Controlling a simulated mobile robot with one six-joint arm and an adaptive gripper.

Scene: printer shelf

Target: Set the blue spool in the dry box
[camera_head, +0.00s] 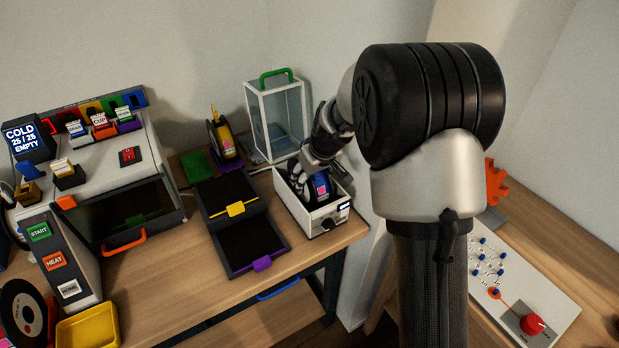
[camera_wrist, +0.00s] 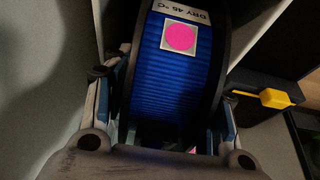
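The blue spool (camera_head: 320,188), with black flanges and a pink sticker, is upright inside the white open-topped dry box (camera_head: 296,213), its top showing above the rim. My gripper (camera_head: 304,178) reaches down into the box from above. In the wrist view, the blue spool (camera_wrist: 172,85) fills the middle, with a "DRY 45 °C" label by its pink sticker. My gripper (camera_wrist: 166,108) has one finger on each side of it, and they appear closed against its flanges. The spool's lower part and the box floor are hidden.
A clear case with a green handle (camera_head: 277,110) stands just behind the dry box. Black trays with yellow and purple latches (camera_head: 243,225) lie to its left, near a yellow spool (camera_head: 219,136). The white printer (camera_head: 110,160) stands farther left. Bare tabletop (camera_head: 190,270) lies in front.

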